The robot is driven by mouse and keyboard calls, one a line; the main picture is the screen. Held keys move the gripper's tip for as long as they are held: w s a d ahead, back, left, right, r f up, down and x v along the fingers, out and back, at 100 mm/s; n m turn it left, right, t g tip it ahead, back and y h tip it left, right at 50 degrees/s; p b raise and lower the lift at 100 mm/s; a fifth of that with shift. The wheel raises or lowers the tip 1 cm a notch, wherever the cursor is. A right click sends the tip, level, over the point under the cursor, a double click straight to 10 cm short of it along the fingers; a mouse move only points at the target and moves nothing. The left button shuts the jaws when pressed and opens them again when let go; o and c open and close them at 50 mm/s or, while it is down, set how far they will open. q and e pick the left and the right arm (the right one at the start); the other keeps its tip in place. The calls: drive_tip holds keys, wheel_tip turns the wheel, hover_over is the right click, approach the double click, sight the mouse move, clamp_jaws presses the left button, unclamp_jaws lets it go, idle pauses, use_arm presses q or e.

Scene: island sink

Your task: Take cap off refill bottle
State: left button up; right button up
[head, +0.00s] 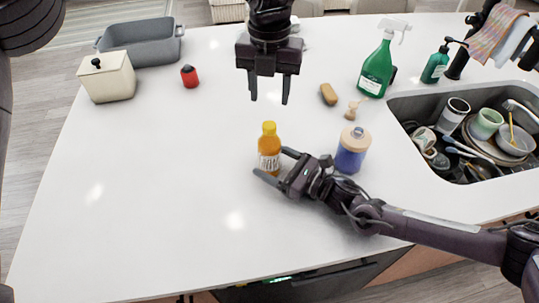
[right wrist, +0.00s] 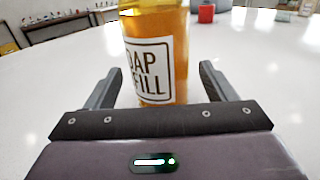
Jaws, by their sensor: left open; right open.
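The refill bottle (head: 268,160) is amber with a white label and stands upright on the white counter. Its yellow cap (head: 269,128) is on top. In the right wrist view the bottle (right wrist: 157,55) stands in front of and between the finger tips, its label facing me and its cap out of frame. My right gripper (head: 272,163) is open at the bottle's lower body, one finger on each side, with no clear contact. My left gripper (head: 269,101) is open and empty, pointing down above and behind the cap.
A green spray bottle (head: 377,68), a brush (head: 328,94) and a sink full of dishes (head: 470,135) are to the right. A red canister (head: 189,76) and cream box (head: 107,77) are left. The front-left counter is clear.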

sight(263, 156)
use_arm(q)
drive_tip(key=shift+w, duration=0.1)
use_arm(e)
drive_tip(key=shift+x, duration=1.7)
